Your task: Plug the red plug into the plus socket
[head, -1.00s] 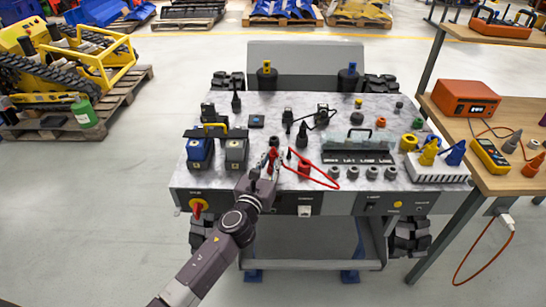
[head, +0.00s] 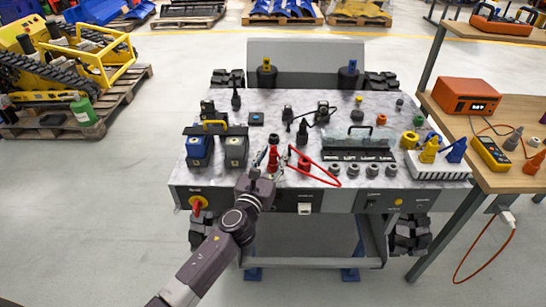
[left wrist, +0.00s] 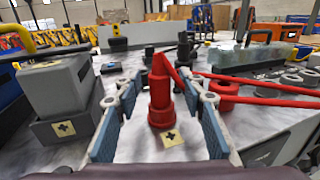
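The red plug (head: 273,160) stands upright near the front edge of the marbled carrier top, right of the grey battery. In the left wrist view the red plug (left wrist: 160,88) rises from a wider red base behind a small plus label (left wrist: 172,138). Whether it is fully seated in the socket cannot be told. My left gripper (head: 264,163) is open, its fingers (left wrist: 162,110) on either side of the plug with gaps showing. A red cable (head: 322,171) leaves the plug to the right. My right gripper is not in view.
A second red fitting (head: 304,164) stands just right of the plug. The blue battery (head: 198,153) and grey battery (head: 235,154) stand left. A dark panel with grey sockets (head: 358,154) lies right. A wooden bench (head: 520,100) stands far right.

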